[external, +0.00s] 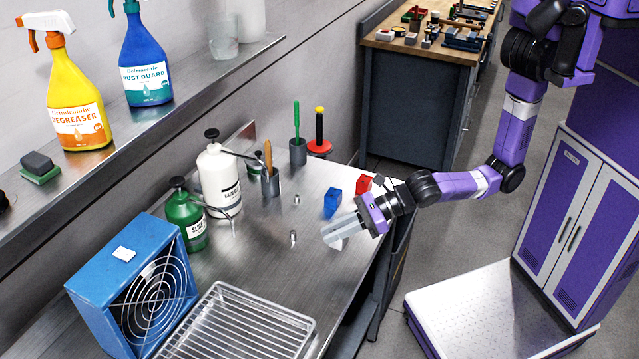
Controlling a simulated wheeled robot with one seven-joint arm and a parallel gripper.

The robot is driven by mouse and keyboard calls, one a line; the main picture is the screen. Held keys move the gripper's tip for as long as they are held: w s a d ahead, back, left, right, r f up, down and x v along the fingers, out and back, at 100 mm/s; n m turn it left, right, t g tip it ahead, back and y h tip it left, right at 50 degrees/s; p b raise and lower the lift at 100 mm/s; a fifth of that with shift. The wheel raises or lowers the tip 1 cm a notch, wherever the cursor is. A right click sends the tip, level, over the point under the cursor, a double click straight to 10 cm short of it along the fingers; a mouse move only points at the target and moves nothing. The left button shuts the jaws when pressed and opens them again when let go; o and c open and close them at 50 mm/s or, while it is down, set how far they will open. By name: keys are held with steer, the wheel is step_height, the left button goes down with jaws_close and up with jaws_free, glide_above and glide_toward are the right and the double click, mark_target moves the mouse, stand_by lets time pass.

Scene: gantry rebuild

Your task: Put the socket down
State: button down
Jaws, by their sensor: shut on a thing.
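My gripper (333,236) reaches in from the right over the front edge of the steel bench (262,262). Its pale grey fingers point left and are shut on the socket. The socket is hidden between the fingers, so its shape and any gap to the bench cannot be made out. Two small metal cylinders stand upright on the bench to the left of the fingers, a nearer one (293,238) and a farther one (297,200).
A blue block (332,203) and a red block (363,184) lie just behind my gripper. A wire rack (240,325) and a blue fan box (130,285) stand at the front left. Green (186,220) and white (219,180) pump bottles stand behind. Bare steel lies between.

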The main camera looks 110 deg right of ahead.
steer(key=s+d, duration=0.3)
steer(key=s, duration=0.1)
steer(key=s+d+f+p, duration=0.1)
steer(key=s+d, duration=0.3)
steer(key=s+d+f, duration=0.1)
steer(key=s+d, duration=0.2)
steer(key=shift+s+d+f, duration=0.15)
steer(key=shift+s+d, duration=0.1)
steer(key=shift+s, duration=0.15)
steer(key=s+d, duration=0.1)
steer(key=d, duration=0.2)
steer(key=s+d, duration=0.2)
steer(key=d, duration=0.2)
steer(key=s+d, duration=0.2)
steer(key=d, duration=0.2)
steer(key=shift+s+d+f, duration=0.1)
steer(key=shift+d, duration=0.05)
steer(key=w+d+r, duration=0.1)
steer(key=d+r, duration=0.1)
steer(key=d, duration=0.4)
step_height(320, 180, up, 12)
steer(key=n+y+b, duration=0.2)
steer(key=n+y, duration=0.1)
glide_above(312, 184)
step_height(312, 184, down, 19)
steer(key=shift+a+f, duration=0.1)
steer(key=shift+f, duration=0.1)
